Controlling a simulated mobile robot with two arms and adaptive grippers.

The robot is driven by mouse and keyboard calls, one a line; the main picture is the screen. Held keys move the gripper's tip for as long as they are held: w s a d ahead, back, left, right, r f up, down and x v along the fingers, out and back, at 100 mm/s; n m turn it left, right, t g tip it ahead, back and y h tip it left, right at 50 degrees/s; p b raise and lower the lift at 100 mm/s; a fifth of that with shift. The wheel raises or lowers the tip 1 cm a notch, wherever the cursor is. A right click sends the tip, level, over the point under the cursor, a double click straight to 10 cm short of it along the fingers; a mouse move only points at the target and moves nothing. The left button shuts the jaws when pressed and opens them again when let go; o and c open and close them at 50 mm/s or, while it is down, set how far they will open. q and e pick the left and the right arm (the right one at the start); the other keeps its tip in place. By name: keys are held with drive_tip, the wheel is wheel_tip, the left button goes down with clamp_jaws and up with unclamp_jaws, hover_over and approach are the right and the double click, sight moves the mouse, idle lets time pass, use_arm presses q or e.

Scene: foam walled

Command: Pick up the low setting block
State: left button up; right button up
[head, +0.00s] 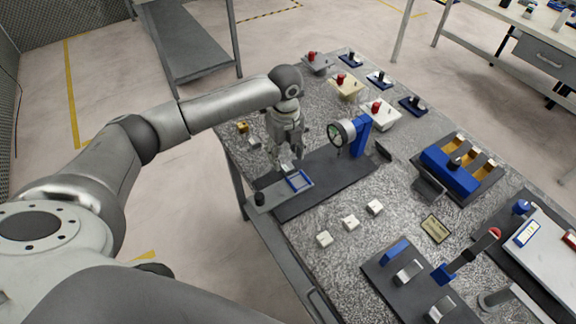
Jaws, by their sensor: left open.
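No block here is legibly marked as the low setting block, so I cannot tell which it is. A small brass-coloured block (242,127) and a small grey block (254,143) sit near the table's left edge. Three small whitish blocks stand in a slanted row: one in front (324,239), one in the middle (350,222) and one behind (375,207). My left gripper (287,165) points down, open, over the left end of a dark base plate, right of the grey block. Its fingertips are small in view, and I see nothing held. My right gripper is out of view.
A round dial gauge on a blue stand (361,135) rises from the dark plate (325,190), close right of my left gripper. A blue-framed pad (299,181) and a black knob (259,198) lie in front. Fixtures with levers (408,271) fill the near right.

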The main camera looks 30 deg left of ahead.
sight(288, 169)
use_arm(q)
wheel_tip(288, 169, down, 3)
drive_tip(key=shift+s, duration=0.1)
drive_tip(key=shift+f, duration=0.1)
drive_tip(key=shift+c, duration=0.3)
drive_tip(key=c, duration=0.5)
clamp_jaws()
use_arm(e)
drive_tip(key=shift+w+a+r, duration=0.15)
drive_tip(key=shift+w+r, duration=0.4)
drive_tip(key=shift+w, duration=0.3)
